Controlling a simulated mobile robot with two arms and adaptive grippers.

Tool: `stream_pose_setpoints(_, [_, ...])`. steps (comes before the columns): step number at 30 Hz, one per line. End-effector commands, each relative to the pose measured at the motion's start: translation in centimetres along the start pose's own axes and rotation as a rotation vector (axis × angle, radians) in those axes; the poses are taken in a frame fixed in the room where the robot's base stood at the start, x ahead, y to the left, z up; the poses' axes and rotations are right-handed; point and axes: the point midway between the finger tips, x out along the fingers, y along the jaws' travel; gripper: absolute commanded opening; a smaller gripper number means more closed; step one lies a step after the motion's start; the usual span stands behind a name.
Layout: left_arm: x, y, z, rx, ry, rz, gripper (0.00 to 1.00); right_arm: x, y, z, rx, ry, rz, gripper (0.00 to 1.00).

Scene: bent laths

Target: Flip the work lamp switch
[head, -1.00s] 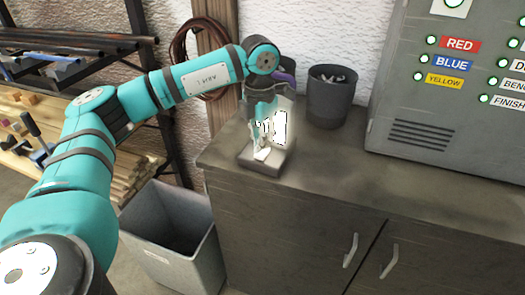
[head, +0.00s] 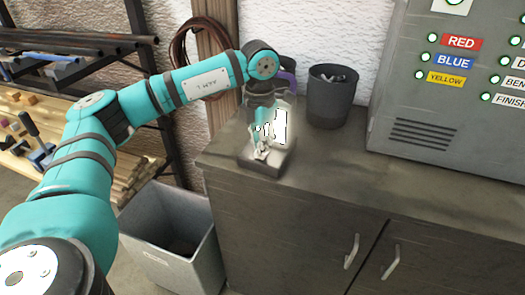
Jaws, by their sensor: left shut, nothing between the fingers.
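The work lamp (head: 278,158) stands on the near left corner of the cabinet top, with a dark square base and a bright glow above it. A small pale piece, perhaps its switch, sits on top of the base and is partly hidden by the fingers. My left gripper (head: 262,150) points down over the base, shut and empty, with its fingertips at or just above the pale piece. I cannot tell whether they touch. The glare hides part of the fingers and the lamp. My right gripper is not in view.
A dark cup (head: 331,98) stands behind the lamp to the right. A grey control box (head: 425,140) with coloured labels fills the back right. A grey bin (head: 165,245) stands on the floor left of the cabinet (head: 290,235). The cabinet top right of the lamp is clear.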

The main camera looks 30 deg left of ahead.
Motion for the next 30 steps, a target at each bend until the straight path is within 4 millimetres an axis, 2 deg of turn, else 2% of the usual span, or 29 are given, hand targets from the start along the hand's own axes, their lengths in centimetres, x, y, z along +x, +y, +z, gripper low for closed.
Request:
stream_pose_setpoints(17, [0.7,0.0,0.0,0.0,0.0,0.0,0.0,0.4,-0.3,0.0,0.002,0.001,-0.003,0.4])
stream_pose_setpoints(30, [-2.5,0.0,0.0,0.0,0.0,0.0,0.0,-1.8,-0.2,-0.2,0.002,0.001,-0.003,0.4])
